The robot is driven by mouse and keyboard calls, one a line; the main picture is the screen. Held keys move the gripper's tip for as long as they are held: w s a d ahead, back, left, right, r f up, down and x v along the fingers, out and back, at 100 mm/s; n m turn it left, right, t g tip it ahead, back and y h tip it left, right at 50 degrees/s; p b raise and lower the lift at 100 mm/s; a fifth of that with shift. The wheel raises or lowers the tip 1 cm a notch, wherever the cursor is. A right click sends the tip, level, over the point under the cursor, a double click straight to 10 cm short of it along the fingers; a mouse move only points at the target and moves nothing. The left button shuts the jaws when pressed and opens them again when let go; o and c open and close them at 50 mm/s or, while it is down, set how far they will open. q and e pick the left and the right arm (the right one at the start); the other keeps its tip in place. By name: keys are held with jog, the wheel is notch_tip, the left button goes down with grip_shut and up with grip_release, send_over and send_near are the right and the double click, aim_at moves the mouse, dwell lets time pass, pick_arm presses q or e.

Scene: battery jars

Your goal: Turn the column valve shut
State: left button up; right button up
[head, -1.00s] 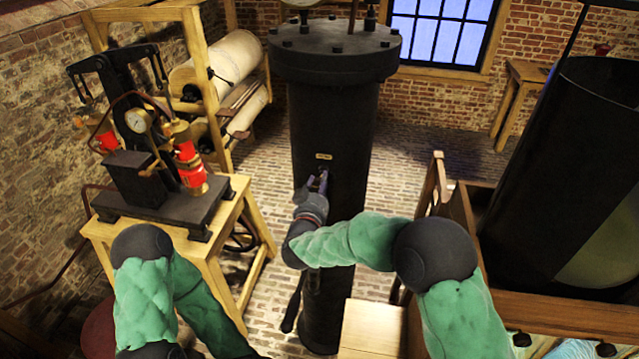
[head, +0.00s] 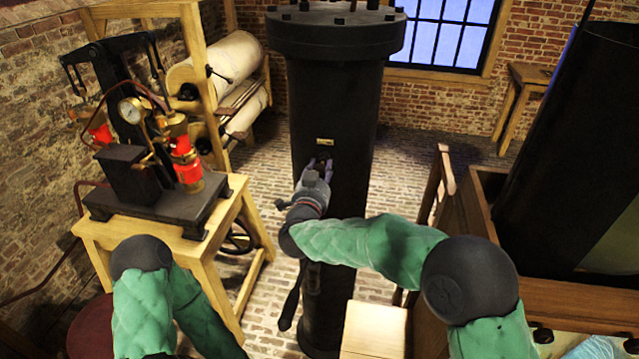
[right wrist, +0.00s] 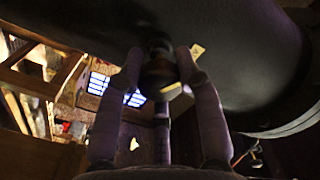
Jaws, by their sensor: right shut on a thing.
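The tall black column (head: 335,105) stands upright in the middle of the head view, with a small brass plate (head: 325,141) on its front. My right gripper (head: 319,164) is at the column just below that plate. In the right wrist view its two fingers (right wrist: 160,65) are shut on a dark round valve knob (right wrist: 158,75) that sticks out from the column. In the head view the knob is mostly hidden by the fingers. My left arm shows at the lower left, but its gripper is not in view.
A wooden stand (head: 225,215) with a black and brass pump apparatus (head: 140,165) is left of the column. A large dark vessel (head: 575,140) in a wooden frame stands at right. A pale wooden block (head: 372,328) is near the column's foot.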

jog(key=m+b, duration=0.6)
jog(key=b, duration=0.1)
jog(key=m+b, duration=0.3)
jog(key=shift+d+r+b, duration=0.3)
jog(key=shift+m+b, duration=1.5)
jog(key=shift+m, duration=0.3)
jog(key=o, duration=1.1)
jog(key=shift+c, duration=0.2)
jog(key=shift+o, duration=0.5)
jog(key=shift+d+f, duration=0.15)
jog(key=shift+d, duration=0.1)
jog(key=shift+s+a+f, duration=0.1)
jog(key=shift+a, duration=0.25)
jog(key=s+a, duration=0.2)
jog(key=s, duration=0.9)
jog(key=shift+s, duration=0.25)
